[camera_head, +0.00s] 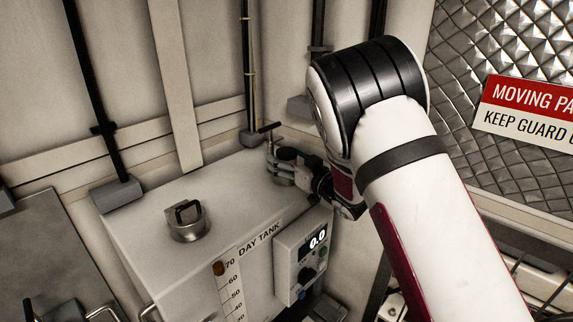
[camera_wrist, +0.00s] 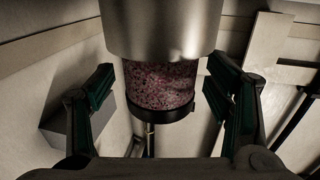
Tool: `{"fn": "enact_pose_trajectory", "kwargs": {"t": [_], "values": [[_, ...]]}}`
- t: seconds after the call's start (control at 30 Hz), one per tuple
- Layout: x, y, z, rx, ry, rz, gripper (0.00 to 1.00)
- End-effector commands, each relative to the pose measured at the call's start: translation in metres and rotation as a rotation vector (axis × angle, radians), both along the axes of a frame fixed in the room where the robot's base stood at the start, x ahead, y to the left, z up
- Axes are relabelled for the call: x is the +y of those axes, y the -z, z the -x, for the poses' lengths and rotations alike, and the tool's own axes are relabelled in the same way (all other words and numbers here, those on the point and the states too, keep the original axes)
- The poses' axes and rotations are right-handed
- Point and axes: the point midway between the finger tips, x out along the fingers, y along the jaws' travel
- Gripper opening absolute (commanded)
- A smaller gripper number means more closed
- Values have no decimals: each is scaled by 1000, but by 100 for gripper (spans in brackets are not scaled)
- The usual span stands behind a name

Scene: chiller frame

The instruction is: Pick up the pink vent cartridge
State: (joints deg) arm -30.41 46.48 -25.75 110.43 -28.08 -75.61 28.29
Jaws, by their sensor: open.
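The pink vent cartridge (camera_wrist: 160,86) shows in the wrist view as a clear band of pink granules between a wide metal cylinder above and a black ring below. My gripper (camera_wrist: 161,84) is open, with one dark green-padded finger on each side of the cartridge. A gap shows between each finger and the cartridge. The cartridge is hard to make out there among the gripper parts.
The white day tank (camera_head: 150,225) has a metal cap with a black handle (camera_head: 188,222) on top and a control box (camera_head: 302,258) reading 0.0 on its front. A T-handled fitting (camera_head: 269,135) stands close to my gripper. A guard with a warning sign (camera_head: 530,110) is at right.

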Motion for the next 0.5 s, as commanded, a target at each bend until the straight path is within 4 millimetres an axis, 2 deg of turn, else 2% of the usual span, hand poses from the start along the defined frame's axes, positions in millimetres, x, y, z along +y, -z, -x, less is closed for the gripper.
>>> {"fn": "enact_pose_trajectory", "kwargs": {"t": [0.23, 0.27, 0.5], "values": [[2, 0, -2, 1, 0, 0, 72], [2, 0, -2, 1, 0, 0, 70], [2, 0, -2, 0, 0, 0, 16]]}}
